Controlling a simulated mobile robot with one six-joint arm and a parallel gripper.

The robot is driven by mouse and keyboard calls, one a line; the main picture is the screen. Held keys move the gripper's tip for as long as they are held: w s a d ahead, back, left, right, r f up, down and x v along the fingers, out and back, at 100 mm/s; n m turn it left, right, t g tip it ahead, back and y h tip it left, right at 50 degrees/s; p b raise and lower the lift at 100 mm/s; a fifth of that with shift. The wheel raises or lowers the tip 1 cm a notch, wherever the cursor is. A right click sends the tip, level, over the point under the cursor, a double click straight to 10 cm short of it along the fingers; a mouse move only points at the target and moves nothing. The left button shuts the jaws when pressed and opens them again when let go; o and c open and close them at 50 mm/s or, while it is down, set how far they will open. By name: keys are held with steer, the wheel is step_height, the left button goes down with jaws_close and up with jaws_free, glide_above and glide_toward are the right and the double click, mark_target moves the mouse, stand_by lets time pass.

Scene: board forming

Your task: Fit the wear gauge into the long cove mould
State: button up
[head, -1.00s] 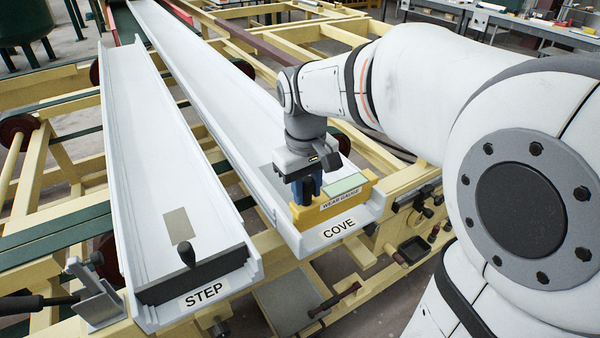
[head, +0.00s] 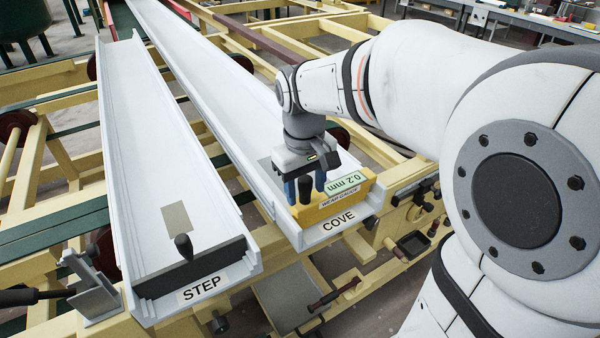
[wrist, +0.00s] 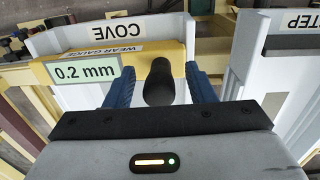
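The yellow wear gauge (head: 309,213) sits across the near end of the long cove mould (head: 225,120), between its side walls behind the COVE label. Its display reads 0.2 mm. The gauge also shows in the wrist view (wrist: 138,53), with its black knob handle (wrist: 159,82) upright. My gripper (head: 306,187) is just above the gauge, and its blue fingers (wrist: 160,88) stand apart on either side of the handle with gaps showing. How deep the gauge sits is hard to see.
The step mould (head: 152,150) lies to the left, with a dark gauge block (head: 190,270) and knob at its near end. Yellow frame beams (head: 60,205) run around both moulds. A lever bracket (head: 92,287) stands at the lower left.

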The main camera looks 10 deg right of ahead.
step_height(320, 180, up, 8)
steer(key=shift+a+f, duration=0.1)
stand_by(0.5)
